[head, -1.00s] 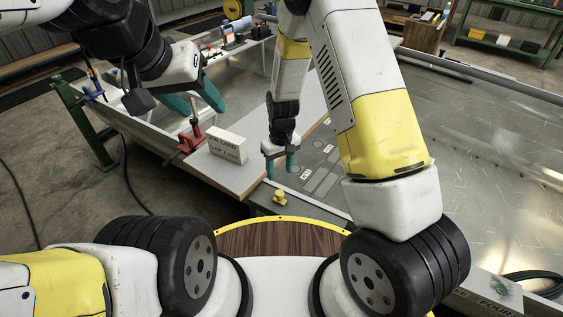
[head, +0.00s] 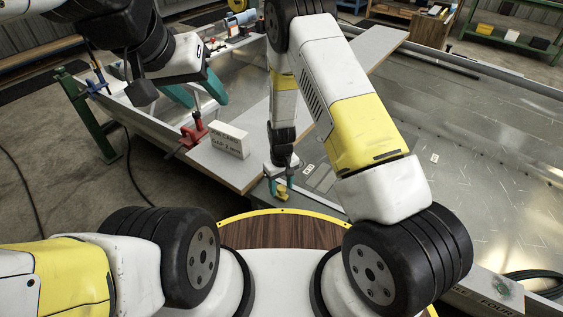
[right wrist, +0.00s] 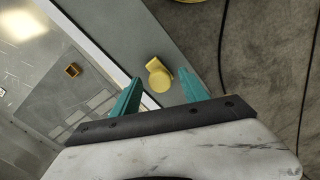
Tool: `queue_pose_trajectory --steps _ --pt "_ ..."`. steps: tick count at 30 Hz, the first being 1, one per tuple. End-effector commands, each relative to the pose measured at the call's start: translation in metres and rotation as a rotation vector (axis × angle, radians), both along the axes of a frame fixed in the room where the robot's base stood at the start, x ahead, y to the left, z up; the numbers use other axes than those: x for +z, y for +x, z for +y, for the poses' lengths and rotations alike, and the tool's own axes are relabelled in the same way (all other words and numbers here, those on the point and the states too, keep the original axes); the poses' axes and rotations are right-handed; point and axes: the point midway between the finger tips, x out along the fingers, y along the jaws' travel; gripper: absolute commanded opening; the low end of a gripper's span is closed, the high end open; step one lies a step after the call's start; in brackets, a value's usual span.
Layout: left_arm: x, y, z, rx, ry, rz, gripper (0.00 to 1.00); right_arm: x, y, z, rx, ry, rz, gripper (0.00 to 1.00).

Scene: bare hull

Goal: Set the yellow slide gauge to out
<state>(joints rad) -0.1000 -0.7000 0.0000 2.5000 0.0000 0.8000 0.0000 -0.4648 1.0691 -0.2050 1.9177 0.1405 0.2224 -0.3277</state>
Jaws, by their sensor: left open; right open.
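The yellow slide gauge (head: 281,191) shows as a small yellow knob near the front end of the grey bench surface. In the right wrist view the knob (right wrist: 158,76) has a round end and a squarer end. My right gripper (head: 279,187) is at the knob, with one teal finger to each side of it in the picture. In the right wrist view the fingers (right wrist: 160,78) are apart and a gap shows between each finger and the knob; contact is not visible. My left gripper (head: 203,97) is open and empty, up at the left. No gauge marking is readable.
A white lettered block (head: 230,140) stands on the pale board left of my right gripper. A red clamp (head: 194,130) grips the board's edge. An orange-brown square piece (right wrist: 72,70) shows in the wrist view. The metal sheet to the right is mostly clear.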

Motion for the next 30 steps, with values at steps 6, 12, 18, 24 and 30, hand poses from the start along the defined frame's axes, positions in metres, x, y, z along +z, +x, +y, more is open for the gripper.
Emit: queue_pose_trajectory --steps 6,12,18,24,30 --pt "0.0 0.0 0.0 0.0 0.0 0.0 0.52 0.0004 0.0 0.0 0.0 0.0 0.0 0.33" --pt "0.0 0.0 0.0 0.0 0.0 0.0 0.52 0.0006 -0.0001 0.0001 0.0 0.0 0.0 0.0" --pt "0.0 0.0 0.0 0.0 0.0 0.0 0.52 0.0007 -0.0002 0.0001 0.0 0.0 0.0 0.0" --pt "0.0 0.0 0.0 0.0 0.0 0.0 0.52 0.0008 -0.0002 0.0002 0.0 0.0 0.001 0.0" --pt "0.0 0.0 0.0 0.0 0.0 0.0 0.52 0.0008 -0.0003 0.0004 0.0 0.0 0.001 0.0"
